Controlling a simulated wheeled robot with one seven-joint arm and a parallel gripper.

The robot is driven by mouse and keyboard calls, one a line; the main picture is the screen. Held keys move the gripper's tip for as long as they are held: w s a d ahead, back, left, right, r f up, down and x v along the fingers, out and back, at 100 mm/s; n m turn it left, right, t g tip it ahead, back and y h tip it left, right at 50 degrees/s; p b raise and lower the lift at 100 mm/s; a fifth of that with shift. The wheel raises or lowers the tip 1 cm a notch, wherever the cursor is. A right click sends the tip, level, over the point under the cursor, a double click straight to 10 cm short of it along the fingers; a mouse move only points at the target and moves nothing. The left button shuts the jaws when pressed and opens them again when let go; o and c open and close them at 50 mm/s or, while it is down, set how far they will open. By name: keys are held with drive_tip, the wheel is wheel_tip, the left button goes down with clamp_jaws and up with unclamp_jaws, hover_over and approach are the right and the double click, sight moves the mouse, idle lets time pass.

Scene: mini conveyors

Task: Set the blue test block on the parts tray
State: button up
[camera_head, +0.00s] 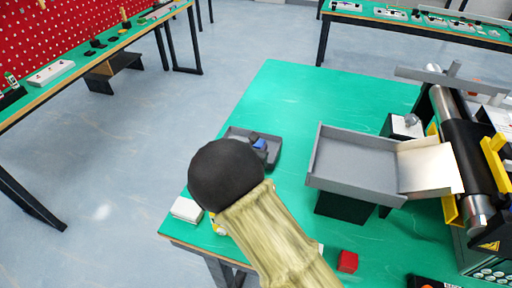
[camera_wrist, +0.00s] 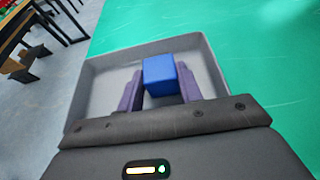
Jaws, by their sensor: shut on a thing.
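The blue test block (camera_wrist: 161,76) is between the two fingers of my gripper (camera_wrist: 160,90) in the wrist view. My gripper is shut on it. The block also shows as a small blue patch (camera_head: 259,144) in the head view, beside my dark wrist. The grey parts tray (camera_wrist: 88,88) lies under and around the block and fingers in the wrist view; its rim (camera_head: 275,156) shows in the head view. The block is over the tray's inside. I cannot tell whether it touches the tray floor. My arm hides part of the tray in the head view.
A grey chute tray (camera_head: 345,165) on a dark stand joins the conveyor (camera_head: 462,150) at right. A red block (camera_head: 347,261) and a white box (camera_head: 186,209) sit on the green table (camera_head: 300,100). The table's far part is clear.

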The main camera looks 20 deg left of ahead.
drive_tip(key=o, duration=1)
drive_tip(key=shift+s+r, duration=0.1)
drive_tip(key=shift+r, duration=0.05)
drive_tip(key=v, duration=1.1)
drive_tip(key=shift+s+d+r, duration=0.1)
drive_tip(key=shift+s+r, duration=0.05)
drive_tip(key=shift+s, duration=0.2)
